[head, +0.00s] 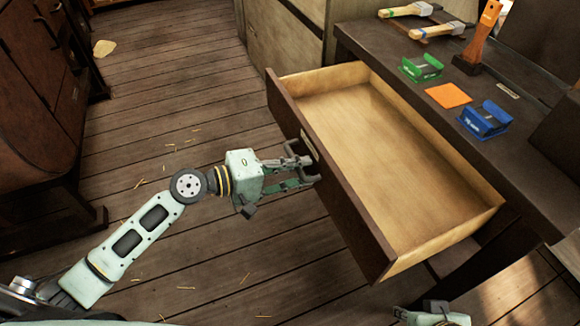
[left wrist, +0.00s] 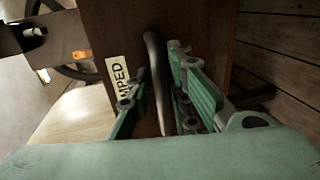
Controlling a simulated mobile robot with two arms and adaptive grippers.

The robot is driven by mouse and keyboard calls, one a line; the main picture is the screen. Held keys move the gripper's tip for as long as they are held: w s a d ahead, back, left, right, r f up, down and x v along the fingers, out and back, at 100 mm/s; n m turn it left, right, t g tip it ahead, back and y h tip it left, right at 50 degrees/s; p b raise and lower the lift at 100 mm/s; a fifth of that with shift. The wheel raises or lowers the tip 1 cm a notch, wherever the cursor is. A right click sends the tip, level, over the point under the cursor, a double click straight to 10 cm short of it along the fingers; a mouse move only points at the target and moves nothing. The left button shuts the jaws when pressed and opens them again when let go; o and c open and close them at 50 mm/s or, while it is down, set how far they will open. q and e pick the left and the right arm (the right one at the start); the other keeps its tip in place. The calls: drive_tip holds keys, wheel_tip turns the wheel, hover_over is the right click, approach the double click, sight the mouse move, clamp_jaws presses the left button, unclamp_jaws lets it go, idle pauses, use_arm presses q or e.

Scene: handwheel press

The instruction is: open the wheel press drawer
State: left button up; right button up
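The drawer (head: 372,232) is pulled far out of the dark cabinet in the head view, and its pale wooden inside is empty. Its dark curved handle (left wrist: 160,85) runs upright between the fingers of my left gripper (left wrist: 165,95) in the left wrist view. The green fingers stand apart on both sides of the handle, with a visible gap on the left side. In the head view my left gripper (head: 305,170) is at the drawer's front. A part of my right gripper (head: 435,316) shows at the bottom edge, with its fingers hidden.
On the cabinet top (head: 460,70) lie brushes (head: 445,30), a green holder (head: 421,68), an orange square (head: 448,95), a blue holder (head: 485,120) and an orange-handled tool (head: 482,35). A dark wooden cupboard (head: 40,90) stands at the left. The plank floor (head: 165,100) between is mostly clear.

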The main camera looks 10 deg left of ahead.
use_arm(q)
drive_tip(key=v, duration=1.2)
